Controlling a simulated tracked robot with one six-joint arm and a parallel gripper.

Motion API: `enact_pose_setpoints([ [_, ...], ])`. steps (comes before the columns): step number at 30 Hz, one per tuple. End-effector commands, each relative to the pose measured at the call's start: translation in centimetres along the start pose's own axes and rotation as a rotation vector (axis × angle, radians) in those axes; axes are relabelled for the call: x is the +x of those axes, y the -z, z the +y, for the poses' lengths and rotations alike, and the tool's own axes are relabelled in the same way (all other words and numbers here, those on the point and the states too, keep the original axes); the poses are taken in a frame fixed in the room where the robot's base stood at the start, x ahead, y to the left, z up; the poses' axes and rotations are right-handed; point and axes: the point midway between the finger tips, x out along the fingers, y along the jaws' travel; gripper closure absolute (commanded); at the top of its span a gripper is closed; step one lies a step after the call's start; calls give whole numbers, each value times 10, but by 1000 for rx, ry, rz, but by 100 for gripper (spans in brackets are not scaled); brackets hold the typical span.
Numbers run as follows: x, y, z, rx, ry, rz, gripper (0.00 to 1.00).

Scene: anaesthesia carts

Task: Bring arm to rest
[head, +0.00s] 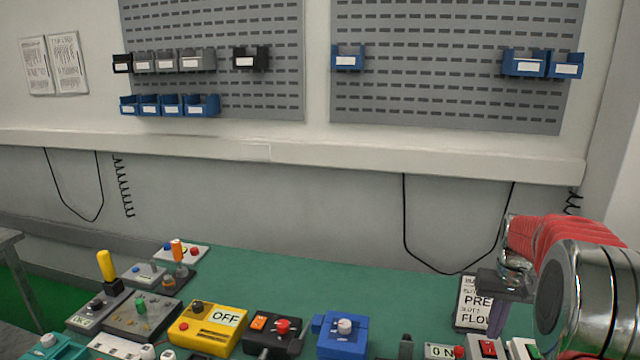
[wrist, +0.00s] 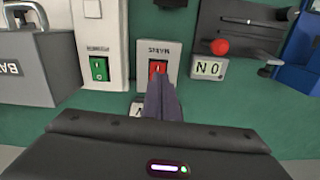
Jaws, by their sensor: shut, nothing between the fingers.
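My gripper (head: 496,325) is at the right of the head view, below the red-sleeved arm, with its fingers pointing down over the green bench (head: 290,270). In the wrist view my gripper (wrist: 162,90) is shut and empty, its dark fingers together. The fingertips overlap the lower part of a white box with a red rocker switch (wrist: 158,66). I cannot tell whether they touch it.
A sign (head: 472,300) stands behind. Left are a yellow OFF box (head: 205,328) and blue box (head: 343,340). The bench's middle back is clear.

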Motion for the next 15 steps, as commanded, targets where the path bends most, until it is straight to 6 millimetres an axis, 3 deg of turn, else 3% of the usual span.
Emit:
enact_pose_setpoints([
  [15, -25, -81, -49, -5, -5, 62, 100],
])
